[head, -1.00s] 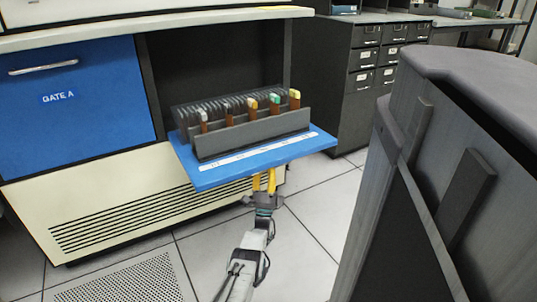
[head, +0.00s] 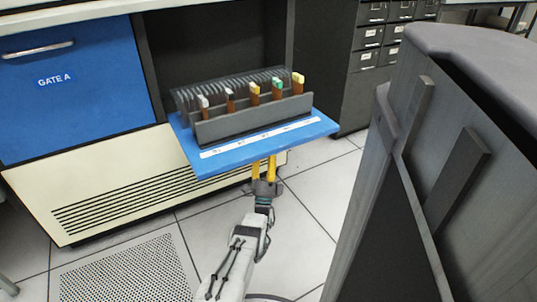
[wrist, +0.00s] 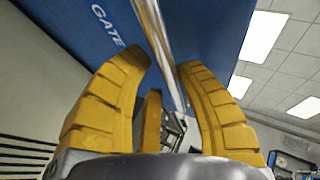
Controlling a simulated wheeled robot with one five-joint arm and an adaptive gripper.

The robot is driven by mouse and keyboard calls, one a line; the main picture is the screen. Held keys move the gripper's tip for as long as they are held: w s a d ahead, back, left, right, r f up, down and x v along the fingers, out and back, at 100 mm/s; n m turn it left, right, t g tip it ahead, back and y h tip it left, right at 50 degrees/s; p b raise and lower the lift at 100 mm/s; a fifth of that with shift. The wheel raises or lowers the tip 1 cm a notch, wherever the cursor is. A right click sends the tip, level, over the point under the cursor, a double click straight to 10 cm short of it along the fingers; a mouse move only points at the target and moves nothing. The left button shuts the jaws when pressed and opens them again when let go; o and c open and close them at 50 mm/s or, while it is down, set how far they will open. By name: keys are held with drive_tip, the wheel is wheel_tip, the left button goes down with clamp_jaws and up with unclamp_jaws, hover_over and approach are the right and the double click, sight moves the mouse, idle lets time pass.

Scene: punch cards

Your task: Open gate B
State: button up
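Gate B, a blue panel (head: 290,143), is folded down and lies out nearly level like a shelf from its dark bay. Its lettered underside (wrist: 210,30) fills the top of the wrist view, with part of the word GATE readable. A shiny metal handle bar (wrist: 153,28) crosses that face. My gripper (head: 264,167) is below the panel with its yellow fingers pointing up at it. In the wrist view my gripper (wrist: 164,62) has its fingers apart, with the handle seen in the gap between them. Whether a finger touches the handle or panel is unclear.
A dark card rack (head: 252,120) with several coloured cards is in the opened bay. Gate A (head: 75,90) is shut at the left. A large grey cabinet (head: 440,170) stands close on the right. Tiled floor (head: 215,215) is clear around my arm.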

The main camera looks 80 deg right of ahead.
drive_tip(key=o, duration=0.4)
drive_tip(key=shift+r, duration=0.15)
drive_tip(key=shift+s+g, duration=0.1)
drive_tip(key=shift+g, duration=0.2)
drive_tip(key=v, duration=0.7)
drive_tip(key=shift+a+f, duration=0.15)
drive_tip(key=shift+f, duration=0.1)
idle(0.4)
